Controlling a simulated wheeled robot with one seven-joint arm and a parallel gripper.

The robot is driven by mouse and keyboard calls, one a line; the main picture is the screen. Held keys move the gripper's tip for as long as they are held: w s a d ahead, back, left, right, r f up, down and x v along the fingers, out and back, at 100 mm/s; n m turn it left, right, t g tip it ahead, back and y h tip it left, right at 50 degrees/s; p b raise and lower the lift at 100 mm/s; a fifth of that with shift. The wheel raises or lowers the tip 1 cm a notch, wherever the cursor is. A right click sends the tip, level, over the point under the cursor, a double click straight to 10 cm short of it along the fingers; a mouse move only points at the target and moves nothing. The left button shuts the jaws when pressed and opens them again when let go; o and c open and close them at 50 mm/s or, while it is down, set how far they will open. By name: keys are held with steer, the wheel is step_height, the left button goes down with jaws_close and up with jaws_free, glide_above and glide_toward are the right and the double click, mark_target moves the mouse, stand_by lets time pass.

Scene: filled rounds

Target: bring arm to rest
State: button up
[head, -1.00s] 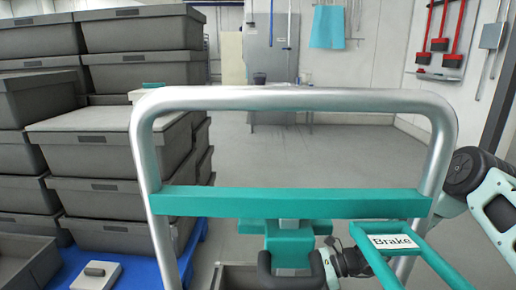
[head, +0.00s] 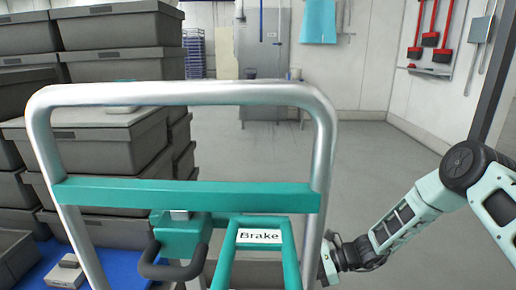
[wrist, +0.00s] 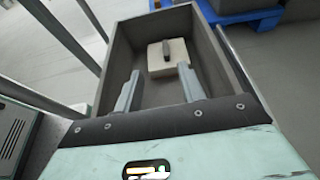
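My gripper (wrist: 159,80) shows in the wrist view with its two grey fingers spread apart and nothing between them. It points toward an open grey crate (wrist: 217,55). A pale block with a dark handle (wrist: 168,58) lies in that crate, beyond the fingertips. In the head view my arm (head: 405,222) reaches from the right edge down and left to behind the trolley's handle frame. The fingers are hidden there.
The trolley's silver handle frame (head: 180,94) with a teal crossbar (head: 190,195) and a "Brake" pedal label (head: 259,236) stands close in front. Stacked grey crates (head: 118,28) fill the left. Open floor (head: 375,150) lies ahead and right. Red tools (head: 430,38) hang at the far right.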

steer(key=s+d+r+n+t+h, duration=0.1)
steer(key=s+d+r+n+h, duration=0.6)
steer(key=s+d+r+n, duration=0.4)
steer(key=s+d+r+n+t+h, duration=0.1)
steer(key=s+d+r+n+h, duration=0.6)
steer(key=d+r, duration=0.45)
steer(key=s+a+f+n+g+b, duration=0.1)
steer(key=s+a+f+n+b, duration=0.25)
steer(key=s+a, duration=0.5)
steer(key=s+a+f+n+g+b, duration=0.15)
steer(key=s+a+n+b, duration=0.3)
steer(key=a, duration=0.75)
step_height(320, 180, up, 38)
steer(key=p, duration=3.8)
steer(key=shift+s+d+y, duration=0.25)
steer(key=shift+s+y, duration=0.05)
steer(key=shift+y, duration=0.1)
steer(key=shift+a, duration=0.1)
